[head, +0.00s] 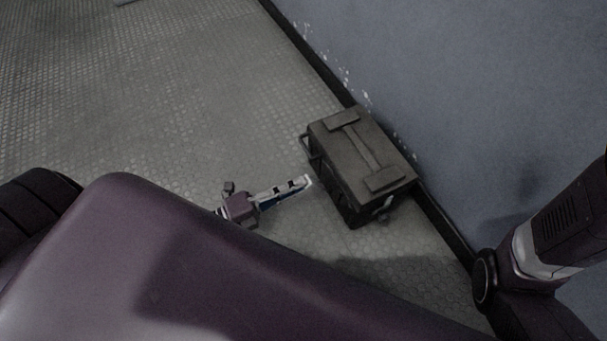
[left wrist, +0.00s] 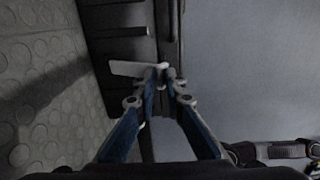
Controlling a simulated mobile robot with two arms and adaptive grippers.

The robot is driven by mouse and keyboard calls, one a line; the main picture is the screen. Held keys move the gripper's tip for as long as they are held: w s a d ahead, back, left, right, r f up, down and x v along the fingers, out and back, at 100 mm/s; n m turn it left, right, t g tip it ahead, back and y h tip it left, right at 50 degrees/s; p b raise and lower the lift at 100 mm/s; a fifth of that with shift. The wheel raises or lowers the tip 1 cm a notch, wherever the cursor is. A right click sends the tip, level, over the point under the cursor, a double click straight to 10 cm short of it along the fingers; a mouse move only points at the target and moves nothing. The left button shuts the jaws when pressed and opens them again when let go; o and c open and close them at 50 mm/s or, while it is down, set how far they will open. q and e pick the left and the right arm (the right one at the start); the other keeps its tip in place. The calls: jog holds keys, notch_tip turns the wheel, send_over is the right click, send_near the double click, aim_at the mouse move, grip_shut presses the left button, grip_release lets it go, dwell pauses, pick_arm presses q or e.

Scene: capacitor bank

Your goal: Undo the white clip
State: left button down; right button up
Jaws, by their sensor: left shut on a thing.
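A dark case (head: 345,140) stands on the floor against the wall. My left gripper (head: 300,184) is at the long side of the case that faces the lower left. In the left wrist view the two blue fingers of my left gripper (left wrist: 158,80) come together on the white clip (left wrist: 130,68). The clip is a pale flat bar that sticks out to the left of the fingertips, against the side of the case (left wrist: 110,30). The part of the clip between the fingertips is hidden. My right gripper is not in view.
A grey-blue wall (head: 480,90) rises right behind the case. A carrying handle (head: 306,146) is on the left end of the case, and a small metal fitting (head: 385,206) is at the other end. The studded floor (head: 170,110) to the left is clear.

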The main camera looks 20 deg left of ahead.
pick_arm(q)
jog(key=f, duration=0.1)
jog(key=s+f, duration=0.1)
jog(key=f, duration=0.1)
jog(key=a+f, duration=0.1)
jog(key=shift+s+f+b, duration=0.15)
jog(key=shift+s+b, duration=0.1)
jog(key=shift+b, duration=0.15)
jog(key=shift+f, duration=0.3)
jog(key=c, duration=2.6)
grip_release()
jog(key=shift+d, duration=0.2)
jog(key=shift+c, duration=0.2)
jog(key=shift+o, duration=1.3)
jog(key=shift+w, duration=0.2)
jog(key=shift+o, duration=1.3)
jog(key=shift+r, duration=0.15)
jog(key=shift+o, duration=0.2)
jog(key=shift+a+r, duration=0.1)
jog(key=shift+a, duration=0.05)
jog(key=v, duration=1.2)
jog(key=shift+r, duration=0.15)
